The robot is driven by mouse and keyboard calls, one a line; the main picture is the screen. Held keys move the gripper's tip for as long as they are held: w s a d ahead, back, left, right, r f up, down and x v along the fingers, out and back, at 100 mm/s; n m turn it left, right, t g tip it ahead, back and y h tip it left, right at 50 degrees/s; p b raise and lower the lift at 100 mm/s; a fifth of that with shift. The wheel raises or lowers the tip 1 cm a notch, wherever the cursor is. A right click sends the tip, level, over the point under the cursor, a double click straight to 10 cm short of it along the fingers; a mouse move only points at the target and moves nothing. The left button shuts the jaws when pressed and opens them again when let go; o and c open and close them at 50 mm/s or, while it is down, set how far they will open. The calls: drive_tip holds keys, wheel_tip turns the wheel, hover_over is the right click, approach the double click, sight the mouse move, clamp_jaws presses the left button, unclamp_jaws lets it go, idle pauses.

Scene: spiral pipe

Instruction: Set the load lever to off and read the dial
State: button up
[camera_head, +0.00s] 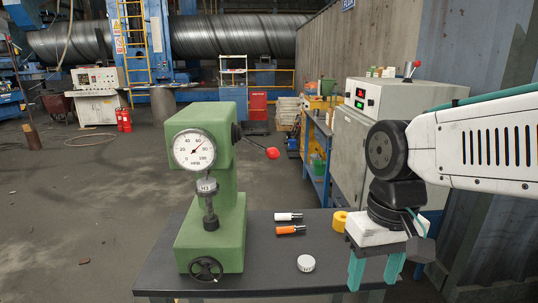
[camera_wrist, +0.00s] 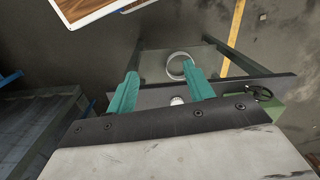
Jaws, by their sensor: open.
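The green hardness tester (camera_head: 228,200) stands upright on a dark table. Its round white dial (camera_head: 195,150), marked HRB, faces me; the thin red needle points up and to the right, near 60. The load lever (camera_head: 272,153) juts from the tester's right side, tilted slightly down, ending in a red knob; I see no on or off marks. My gripper (camera_head: 375,270) is at the table's right end, pointing down, well apart from the lever. Its teal fingers, also in the wrist view (camera_wrist: 160,92), are open with nothing held. The lever is not visible in the wrist view.
On the table (camera_head: 165,280) lie a white-handled tool (camera_head: 287,216), an orange-handled tool (camera_head: 290,230), a yellow ring (camera_head: 340,221) and a white disc (camera_head: 306,263). A black handwheel (camera_head: 205,269) sits at the tester's base. A grey cabinet (camera_head: 352,140) stands behind.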

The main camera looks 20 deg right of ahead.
drive_tip(key=w+a+f+m+g+y, duration=0.1)
drive_tip(key=w+a+m+y, duration=0.3)
drive_tip(key=w+m+y, duration=0.5)
drive_tip(key=m+t+y, duration=0.6)
drive_tip(key=m+t, duration=0.4)
drive_tip(key=m, duration=0.3)
approach(267, 152)
drive_tip(key=w+a, duration=0.2)
drive_tip(key=x, duration=0.8)
drive_tip(key=shift+w+f, duration=0.1)
drive_tip(key=shift+f, duration=0.15)
clamp_jaws()
drive_tip(key=shift+d, duration=0.15)
